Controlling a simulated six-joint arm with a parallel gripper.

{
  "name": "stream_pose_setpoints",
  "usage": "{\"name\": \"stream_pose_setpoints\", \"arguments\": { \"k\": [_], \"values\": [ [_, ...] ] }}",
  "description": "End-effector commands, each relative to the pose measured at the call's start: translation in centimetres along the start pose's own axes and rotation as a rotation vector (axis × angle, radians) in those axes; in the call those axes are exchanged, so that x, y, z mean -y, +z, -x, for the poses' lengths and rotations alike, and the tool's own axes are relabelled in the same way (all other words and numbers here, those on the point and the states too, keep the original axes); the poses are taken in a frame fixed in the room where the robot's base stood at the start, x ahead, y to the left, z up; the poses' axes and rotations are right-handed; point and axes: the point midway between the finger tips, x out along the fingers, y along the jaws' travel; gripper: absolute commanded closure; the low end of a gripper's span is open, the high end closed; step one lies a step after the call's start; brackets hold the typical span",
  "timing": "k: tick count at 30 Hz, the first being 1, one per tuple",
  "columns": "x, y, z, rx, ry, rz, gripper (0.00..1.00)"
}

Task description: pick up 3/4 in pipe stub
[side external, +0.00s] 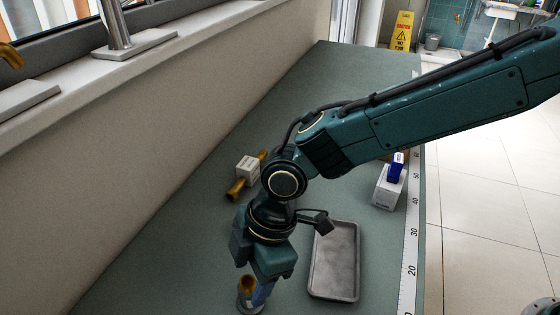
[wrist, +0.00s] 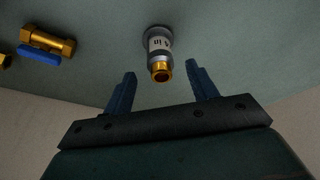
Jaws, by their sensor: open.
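The pipe stub (wrist: 158,45) shows in the wrist view as a short grey-and-white labelled piece with a brass end, standing on the bench top. It lies between and just beyond the two blue fingers of my gripper (wrist: 161,70), which are apart with clear space on both sides of it. In the side view its brass top (side external: 247,284) shows at the bottom beside a blue finger, with a round grey base below. The gripper points down there, and part of the stub is hidden. Nothing is held.
A brass valve with a blue handle (wrist: 42,52) lies left in the wrist view. In the side view, a brass fitting with a white block (side external: 248,168) lies near the wall. A grey tray (side external: 318,265) is right of my gripper. A white box (side external: 387,190) carries a blue box (side external: 396,166).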

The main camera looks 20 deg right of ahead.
Motion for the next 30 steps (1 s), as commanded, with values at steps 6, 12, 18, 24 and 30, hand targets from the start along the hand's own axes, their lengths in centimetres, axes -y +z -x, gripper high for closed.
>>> {"name": "stream_pose_setpoints", "arguments": {
  "k": [6, 12, 18, 24, 30],
  "values": [
    [0.0, 0.0, -0.6, 0.0, 0.0, 0.001, 0.42],
    [0.1, 0.1, -1.1, 0.001, -0.001, 0.001, 0.42],
    [0.2, 0.2, -3.1, 0.002, -0.003, 0.001, 0.42],
    [0.1, 0.3, -5.2, 0.001, -0.001, 0.001, 0.42],
    [0.1, 0.2, -5.7, 0.001, 0.001, 0.001, 0.42]
  ]
}}
